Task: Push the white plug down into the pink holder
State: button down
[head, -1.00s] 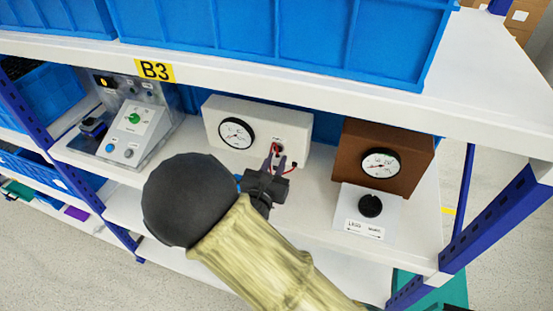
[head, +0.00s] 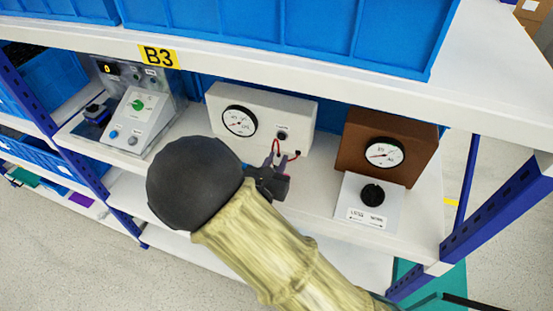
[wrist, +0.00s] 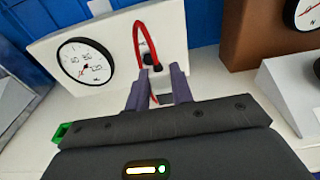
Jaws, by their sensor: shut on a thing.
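No white plug and no pink holder can be made out. My gripper (head: 276,160) is shut on the red cable's end, which is mostly hidden between the fingers. In the wrist view, my gripper (wrist: 160,74) points at the box front, with a little red between the fingers. A black round socket (head: 282,135) is on the box front, just above the fingertips; it also shows in the wrist view (wrist: 152,62).
A brown gauge box (head: 362,134) and a white box with a black knob (head: 372,195) stand to the right. A control panel (head: 140,118) stands at left. Blue bins (head: 290,30) sit on the shelf above. The shelf (head: 315,190) between the boxes is bare.

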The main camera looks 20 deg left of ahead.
jog(key=shift+f+b, duration=1.15)
jog(key=shift+f, duration=0.55)
jog(key=shift+f+b, duration=1.65)
dwell(0.9)
jog(key=c, duration=1.1)
grip_release()
jog(key=shift+c, duration=0.2)
jog(key=shift+s, duration=0.15)
jog(key=s+a+r+b, duration=0.1)
jog(key=s+r+b, duration=0.1)
jog(key=s, duration=1.5)
jog(key=shift+a+b, duration=0.15)
jog(key=shift+b, duration=0.65)
